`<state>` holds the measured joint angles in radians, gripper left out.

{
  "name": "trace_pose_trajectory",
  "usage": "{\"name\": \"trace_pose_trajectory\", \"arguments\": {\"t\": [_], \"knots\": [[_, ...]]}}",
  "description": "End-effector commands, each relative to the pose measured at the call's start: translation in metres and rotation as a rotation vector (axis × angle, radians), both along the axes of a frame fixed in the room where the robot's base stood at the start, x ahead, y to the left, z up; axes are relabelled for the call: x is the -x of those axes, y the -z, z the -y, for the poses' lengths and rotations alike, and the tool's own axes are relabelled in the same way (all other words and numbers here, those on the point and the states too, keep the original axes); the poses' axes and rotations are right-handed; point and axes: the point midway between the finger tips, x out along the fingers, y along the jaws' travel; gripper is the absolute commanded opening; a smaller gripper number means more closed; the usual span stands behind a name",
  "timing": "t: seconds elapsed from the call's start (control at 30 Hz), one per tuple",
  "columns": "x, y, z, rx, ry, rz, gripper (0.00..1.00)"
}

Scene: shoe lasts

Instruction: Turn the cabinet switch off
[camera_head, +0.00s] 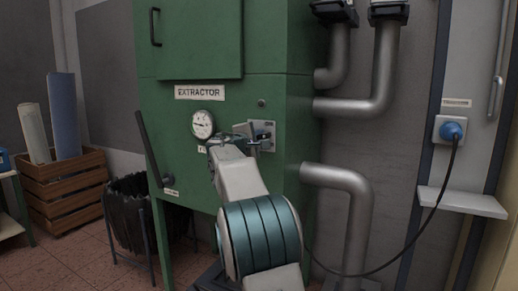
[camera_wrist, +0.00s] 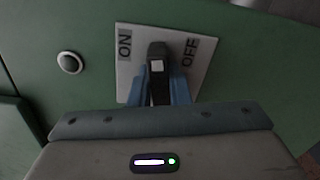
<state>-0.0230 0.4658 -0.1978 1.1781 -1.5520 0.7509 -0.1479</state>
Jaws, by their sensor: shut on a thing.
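The green extractor cabinet (camera_head: 175,135) stands in the middle of the head view. Its switch plate (camera_head: 268,132) is on the front, right of the gauge. In the wrist view the pale plate (camera_wrist: 130,70) reads ON at left and OFF at right. The black switch lever (camera_wrist: 157,52) stands between the two words. My gripper (camera_wrist: 158,92) is at the plate, its blue fingers shut on the lever. In the head view my gripper (camera_head: 247,138) covers part of the switch.
A round gauge (camera_head: 203,124) and a dark lever handle (camera_head: 147,148) are on the cabinet front. Grey pipes (camera_head: 345,180) run along its right side. A blue plug with a cable (camera_head: 451,131) is on the right wall. A wooden crate (camera_head: 62,190) stands at left.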

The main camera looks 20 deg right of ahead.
Motion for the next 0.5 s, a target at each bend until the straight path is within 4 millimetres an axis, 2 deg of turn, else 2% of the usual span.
{"name": "trace_pose_trajectory", "arguments": {"t": [0.2,0.5], "knots": [[-0.0008,0.0034,-0.0015,-0.085,-0.005,0.112,0.0],[-0.0008,0.0019,-0.0016,-0.147,-0.005,0.191,0.0]]}}
